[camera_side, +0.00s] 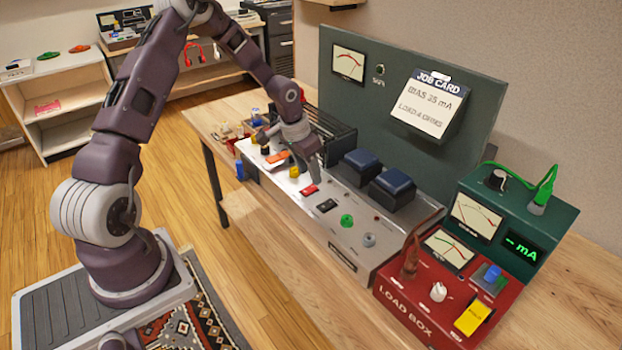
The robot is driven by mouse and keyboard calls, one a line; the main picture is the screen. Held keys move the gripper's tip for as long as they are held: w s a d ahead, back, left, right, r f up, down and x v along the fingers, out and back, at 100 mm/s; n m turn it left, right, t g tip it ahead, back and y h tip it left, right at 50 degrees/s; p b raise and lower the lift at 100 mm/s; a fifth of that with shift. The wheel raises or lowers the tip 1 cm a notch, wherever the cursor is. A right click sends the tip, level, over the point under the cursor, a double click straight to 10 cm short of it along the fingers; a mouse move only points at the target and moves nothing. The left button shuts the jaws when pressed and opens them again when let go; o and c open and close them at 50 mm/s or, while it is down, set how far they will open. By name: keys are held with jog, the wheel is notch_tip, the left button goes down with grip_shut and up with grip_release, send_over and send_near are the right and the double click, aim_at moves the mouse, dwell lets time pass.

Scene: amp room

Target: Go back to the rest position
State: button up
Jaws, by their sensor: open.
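My gripper (308,158) is low over the metal amplifier chassis (335,235), near its far row of parts. It is small and partly merged with the dark parts behind it. Its jaws look apart, with nothing visible between them. I cannot tell whether the fingertips touch anything. My arm rises from its base at the left, bends high at the top of the picture and comes down to the chassis. An orange piece (277,157) and a yellow knob (294,172) sit on the chassis just left of the gripper.
A red load box (400,307) and a green meter box (515,225) stand at the right. Two dark blue-topped blocks (392,188) are right of the gripper. A green panel (345,100) with a job card (430,105) stands behind. The wooden bench front (265,235) is clear.

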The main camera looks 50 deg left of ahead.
jog(key=shift+v, duration=1.65)
jog(key=shift+r, duration=0.1)
jog(key=s+d+r+y, duration=0.1)
jog(key=s+d+r, duration=0.35)
jog(key=r, duration=0.35)
jog(key=s+d+r+y, duration=0.1)
jog(key=s+d+r, duration=0.35)
jog(key=r, duration=0.35)
jog(key=s+d+r+t+h, duration=0.1)
jog(key=s+d+r, duration=0.2)
jog(key=s, duration=0.7)
jog(key=s+d+r+t+h, duration=0.1)
jog(key=s+d+r, duration=0.2)
jog(key=s, duration=0.6)
jog(key=d, duration=0.2)
jog(key=shift+s+d+t, duration=0.3)
jog(key=shift+s+d, duration=0.05)
jog(key=shift+s, duration=0.05)
